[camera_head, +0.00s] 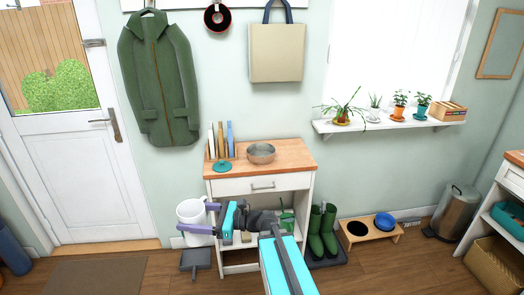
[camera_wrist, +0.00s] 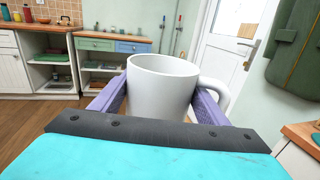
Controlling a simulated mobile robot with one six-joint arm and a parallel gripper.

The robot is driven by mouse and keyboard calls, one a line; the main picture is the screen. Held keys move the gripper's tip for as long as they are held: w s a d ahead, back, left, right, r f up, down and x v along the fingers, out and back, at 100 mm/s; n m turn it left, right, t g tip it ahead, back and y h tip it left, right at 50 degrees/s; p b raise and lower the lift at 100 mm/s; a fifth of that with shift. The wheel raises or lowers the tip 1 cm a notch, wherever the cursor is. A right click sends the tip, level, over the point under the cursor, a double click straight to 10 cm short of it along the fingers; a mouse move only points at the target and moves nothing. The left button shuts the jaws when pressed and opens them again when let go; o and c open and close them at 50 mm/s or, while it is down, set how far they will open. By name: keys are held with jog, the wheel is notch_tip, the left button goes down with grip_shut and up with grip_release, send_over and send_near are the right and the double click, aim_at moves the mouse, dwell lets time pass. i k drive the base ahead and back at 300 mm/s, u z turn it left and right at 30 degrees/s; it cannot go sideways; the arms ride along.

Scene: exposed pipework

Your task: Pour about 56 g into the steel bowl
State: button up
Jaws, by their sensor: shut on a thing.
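A white mug (camera_head: 188,212) with a handle is held upright by my gripper (camera_head: 194,216), left of the small cabinet. It also shows in the wrist view (camera_wrist: 160,88), between the purple fingers, with its handle to the right. My gripper is shut on the mug's sides. The mug's contents are hidden in both views. The steel bowl (camera_head: 261,153) stands upright on the wooden top of the cabinet (camera_head: 290,158), above and to the right of the mug in the head view. The bowl is apart from my gripper and is not seen in the wrist view.
Several upright books (camera_head: 220,140) and a teal object (camera_head: 221,166) stand left of the bowl. A green coat (camera_head: 160,80) and a bag (camera_head: 276,53) hang above. Green boots (camera_head: 323,230) stand right of the cabinet. The cabinet top around the bowl's right side is clear.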

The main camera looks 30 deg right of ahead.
aim_at(259, 153)
jog(key=u, duration=0.05)
jog(key=i, duration=1)
jog(key=z, duration=0.05)
